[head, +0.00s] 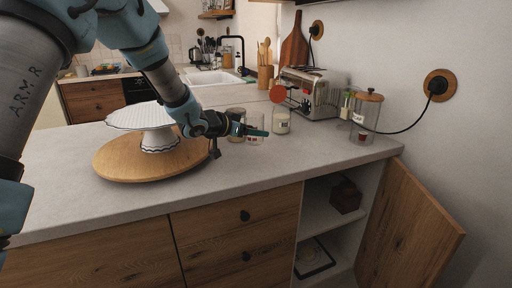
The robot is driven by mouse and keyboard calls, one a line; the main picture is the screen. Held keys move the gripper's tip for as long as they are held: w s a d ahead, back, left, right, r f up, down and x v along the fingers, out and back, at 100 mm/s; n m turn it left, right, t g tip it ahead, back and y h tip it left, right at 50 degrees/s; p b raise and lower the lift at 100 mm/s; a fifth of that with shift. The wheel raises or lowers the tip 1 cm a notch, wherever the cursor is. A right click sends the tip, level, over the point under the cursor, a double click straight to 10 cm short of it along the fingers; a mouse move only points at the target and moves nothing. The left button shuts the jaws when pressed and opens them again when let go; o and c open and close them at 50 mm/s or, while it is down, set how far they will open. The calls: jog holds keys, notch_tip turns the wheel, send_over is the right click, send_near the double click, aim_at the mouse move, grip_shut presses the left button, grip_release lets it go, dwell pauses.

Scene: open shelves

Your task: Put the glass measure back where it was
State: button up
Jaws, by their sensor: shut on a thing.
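The glass measure (255,140) is a small clear vessel on or just above the grey counter, near the middle of the head view. My gripper (257,131) reaches in from the left and is shut on it near its top. The fingers cover part of the glass, and I cannot tell whether its base touches the counter.
A glass jar (236,116) stands close behind my gripper, and a white-filled jar (281,124) close to the right. A white cake stand (140,117) on a round wooden board (112,166), a toaster (320,92) and a wooden-lidded jar (367,115) flank them. A cabinet door (412,230) hangs open.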

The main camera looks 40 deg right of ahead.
jog(key=shift+f+p, duration=0.35)
jog(key=shift+f, duration=2.2)
jog(key=shift+f, duration=0.1)
jog(key=shift+f, duration=0.15)
jog(key=o, duration=1.5)
jog(key=shift+a+r, duration=0.15)
jog(key=shift+r, duration=0.1)
jog(key=b+v, duration=0.2)
jog(key=v, duration=0.9)
jog(key=shift+a+r, duration=0.1)
jog(key=shift+a, duration=0.3)
jog(key=shift+a, duration=0.1)
